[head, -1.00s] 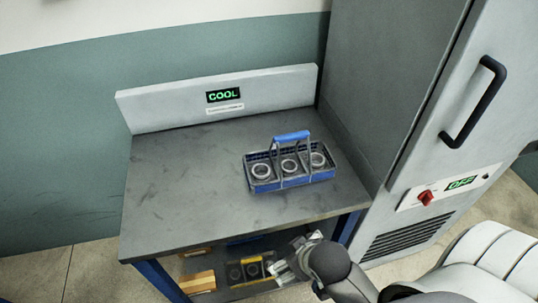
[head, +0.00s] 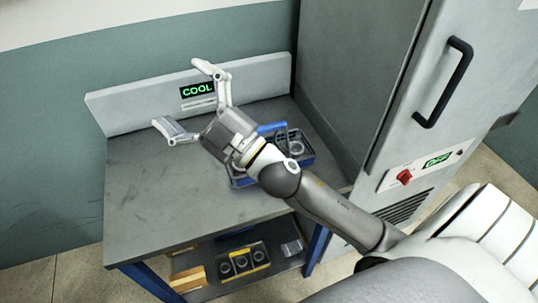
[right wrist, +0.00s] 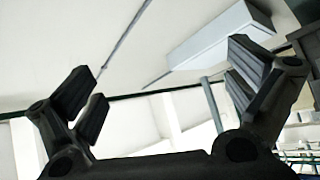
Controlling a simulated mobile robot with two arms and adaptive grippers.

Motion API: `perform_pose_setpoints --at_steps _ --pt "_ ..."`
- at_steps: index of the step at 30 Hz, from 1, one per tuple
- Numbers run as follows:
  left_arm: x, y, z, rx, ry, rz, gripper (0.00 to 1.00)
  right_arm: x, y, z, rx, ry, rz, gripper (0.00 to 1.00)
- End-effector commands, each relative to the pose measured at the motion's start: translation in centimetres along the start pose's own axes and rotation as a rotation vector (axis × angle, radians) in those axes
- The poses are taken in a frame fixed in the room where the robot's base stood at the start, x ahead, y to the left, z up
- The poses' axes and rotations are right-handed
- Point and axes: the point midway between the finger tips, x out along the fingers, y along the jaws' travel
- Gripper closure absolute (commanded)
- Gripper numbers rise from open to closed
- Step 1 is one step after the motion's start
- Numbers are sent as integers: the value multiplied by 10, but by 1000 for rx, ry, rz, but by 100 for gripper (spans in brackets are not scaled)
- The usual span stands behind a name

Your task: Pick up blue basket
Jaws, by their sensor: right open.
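The blue basket (head: 306,158) stands upright on the grey table (head: 160,185), partly hidden behind my right arm. My left gripper is not in view.
A back panel with a COOL sign (head: 198,91) stands behind the table. A grey cabinet (head: 345,80) with a black handle and an OFF panel stands on the right. A yellow-and-black basket (head: 243,262) and a wooden box (head: 188,278) sit on the lower shelf.

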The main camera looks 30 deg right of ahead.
Motion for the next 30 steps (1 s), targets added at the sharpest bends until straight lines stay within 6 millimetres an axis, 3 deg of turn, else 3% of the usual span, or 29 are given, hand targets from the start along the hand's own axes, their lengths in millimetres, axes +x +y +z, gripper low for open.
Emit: perform_pose_setpoints --at_steps 3,6,9,12,16,20,23,27,30 --pt "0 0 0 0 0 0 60 12 -13 -48 -150 257 -101 0" --pt "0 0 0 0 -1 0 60 10 -35 -76 -276 443 -222 0" --pt "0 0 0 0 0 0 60 0 -62 -88 -411 597 -373 0" --pt "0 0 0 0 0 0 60 -15 -87 -83 -548 713 -552 0" --pt "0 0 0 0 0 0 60 -38 -111 -50 -730 795 -818 0" --pt "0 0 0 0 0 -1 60 -61 -113 4 -904 787 -1112 0" --pt "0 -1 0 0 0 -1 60 -77 -96 53 -1026 711 -1348 0" --pt "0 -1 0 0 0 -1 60 -100 -47 118 -1157 513 -1656 0" --pt "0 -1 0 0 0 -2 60 -114 -6 150 -1207 349 -1825 0"
